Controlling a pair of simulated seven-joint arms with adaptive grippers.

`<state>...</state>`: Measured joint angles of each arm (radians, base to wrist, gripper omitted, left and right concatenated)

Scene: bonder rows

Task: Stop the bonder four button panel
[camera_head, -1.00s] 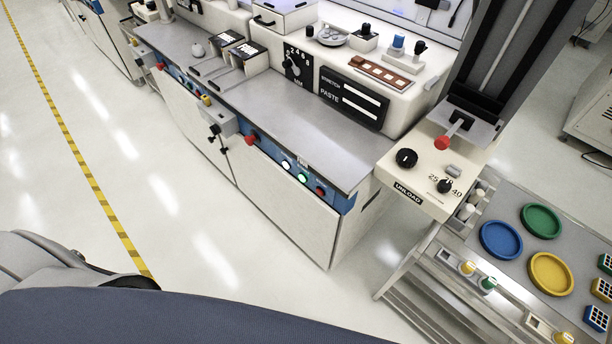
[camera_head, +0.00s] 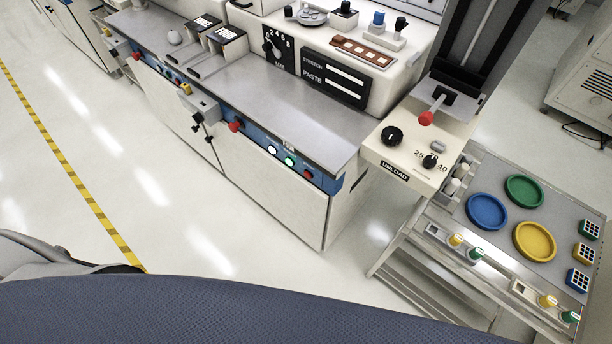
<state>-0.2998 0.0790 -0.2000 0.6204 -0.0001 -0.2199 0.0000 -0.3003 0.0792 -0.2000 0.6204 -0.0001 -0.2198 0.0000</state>
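The bonder's blue front strip (camera_head: 260,141) carries a button panel under the grey worktop. On it are a red mushroom button (camera_head: 235,126), a white button (camera_head: 272,150), a green button (camera_head: 290,161) and a red button (camera_head: 308,174) at the right end. The white and green buttons look bright. A second blue panel (camera_head: 160,69) lies further left along the same front. Neither gripper shows in this view, and nothing touches the buttons.
The cream UNLOAD box (camera_head: 400,172) with a red-knobbed lever (camera_head: 426,118) juts out right of the bonder. A trolley (camera_head: 463,219) with coloured dishes stands at right. Open floor with a yellow-black line (camera_head: 75,178) lies left.

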